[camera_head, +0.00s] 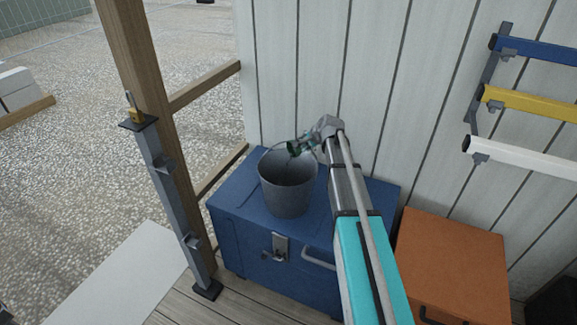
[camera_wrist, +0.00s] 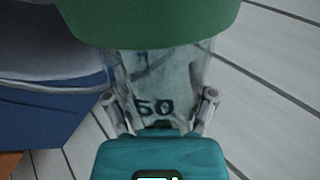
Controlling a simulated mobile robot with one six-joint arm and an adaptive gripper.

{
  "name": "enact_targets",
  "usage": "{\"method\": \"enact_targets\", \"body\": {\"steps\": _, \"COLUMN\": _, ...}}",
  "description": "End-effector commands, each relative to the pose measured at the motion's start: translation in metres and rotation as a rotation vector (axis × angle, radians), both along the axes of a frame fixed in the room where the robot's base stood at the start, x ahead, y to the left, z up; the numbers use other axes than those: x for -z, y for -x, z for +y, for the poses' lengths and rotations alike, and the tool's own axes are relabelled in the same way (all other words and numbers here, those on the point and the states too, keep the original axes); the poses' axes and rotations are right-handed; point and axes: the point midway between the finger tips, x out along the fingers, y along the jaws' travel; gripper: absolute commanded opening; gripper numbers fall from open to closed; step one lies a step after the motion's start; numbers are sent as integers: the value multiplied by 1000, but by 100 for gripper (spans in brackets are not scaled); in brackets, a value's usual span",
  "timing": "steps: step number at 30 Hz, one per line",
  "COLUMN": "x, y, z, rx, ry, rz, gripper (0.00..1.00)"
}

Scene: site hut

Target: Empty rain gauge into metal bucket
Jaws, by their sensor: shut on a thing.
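The rain gauge (camera_wrist: 155,75) is a clear tube with a green rim and a dark "50" on its side. My gripper (camera_wrist: 160,108) is shut on its clear body, one finger on each side. In the head view the gauge (camera_head: 297,146) lies tilted, its green mouth to the left, over the metal bucket (camera_head: 287,187). My gripper (camera_head: 322,130) is above the bucket's right side. The grey bucket stands upright on the blue chest, its handle raised. Part of it shows at the left of the wrist view (camera_wrist: 40,45). I cannot tell whether water is leaving the gauge.
The blue chest (camera_head: 235,212) stands against the white plank wall (camera_head: 300,65). An orange box (camera_head: 450,260) is to its right. A wooden post (camera_head: 135,60) with a grey metal bracket stands at the left. Blue, yellow and white bars (camera_head: 530,102) hang on the wall at upper right.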

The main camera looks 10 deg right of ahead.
Motion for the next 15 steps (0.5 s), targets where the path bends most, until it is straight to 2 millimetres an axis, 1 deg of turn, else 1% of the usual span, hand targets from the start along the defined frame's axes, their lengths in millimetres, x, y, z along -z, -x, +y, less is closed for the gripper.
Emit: {"method": "enact_targets", "body": {"steps": 15, "x": -5, "y": 1, "z": 2, "rx": -1, "ry": 58, "rz": -26, "gripper": 22}}
